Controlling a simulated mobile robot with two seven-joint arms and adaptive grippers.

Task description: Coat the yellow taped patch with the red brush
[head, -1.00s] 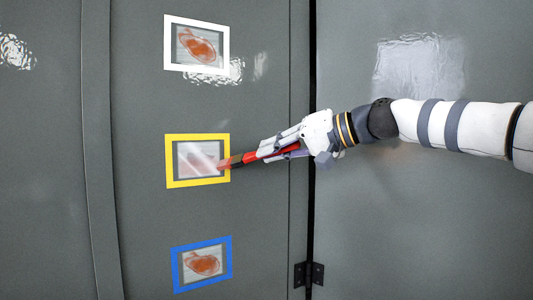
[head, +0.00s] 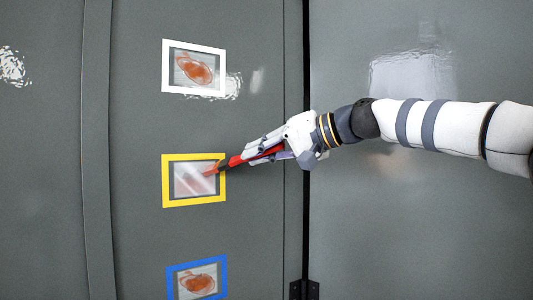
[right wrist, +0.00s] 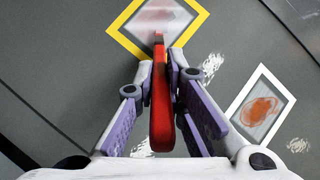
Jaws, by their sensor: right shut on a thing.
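The yellow taped patch (head: 194,201) is on the grey panel, between the white and blue ones. Its inside looks pale and whitish with a faint reddish trace. My right gripper (head: 262,150) is shut on the red brush (head: 238,160) and reaches in from the right. The brush tip overlaps the right part of the yellow patch; whether it touches I cannot tell. In the right wrist view the red brush (right wrist: 161,105) lies between the fingers and points at the yellow frame (right wrist: 126,42). My left gripper is not in view.
A white taped patch (head: 165,70) with a rust-red blotch is above, and a blue taped patch (head: 222,275) with a similar blotch is below. A dark vertical seam with a hinge (head: 304,290) runs right of the patches. A raised vertical strip (head: 97,150) stands to the left.

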